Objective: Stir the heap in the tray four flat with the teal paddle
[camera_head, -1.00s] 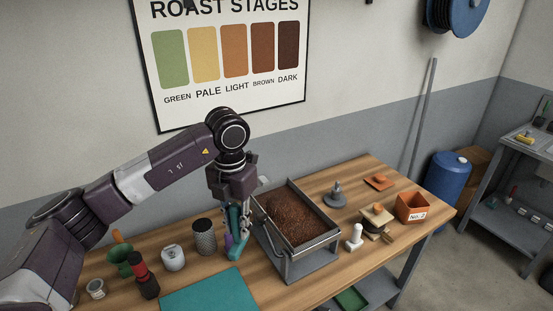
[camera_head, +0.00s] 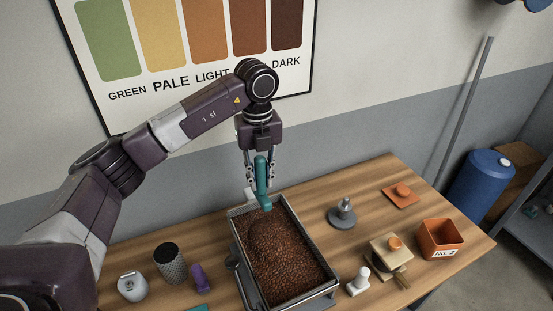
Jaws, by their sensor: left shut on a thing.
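My left gripper (camera_head: 260,180) comes in from the left and points down over the far end of the tray. It is shut on the teal paddle (camera_head: 262,183). The paddle's lower end hangs at or just above the far left corner of the heap; I cannot tell if it touches. The tray (camera_head: 322,291) is a grey metal frame on the wooden bench. The heap (camera_head: 280,250) of reddish-brown beans fills most of it, with a raised part toward the far left. My right gripper is not in view.
Left of the tray stand a purple-handled tool (camera_head: 199,277), a dark mesh cylinder (camera_head: 170,262) and a white canister (camera_head: 132,287). To the right are a grey stand (camera_head: 342,215), a white knobbed piece (camera_head: 358,282), a wooden block (camera_head: 390,250) and an orange box (camera_head: 440,239).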

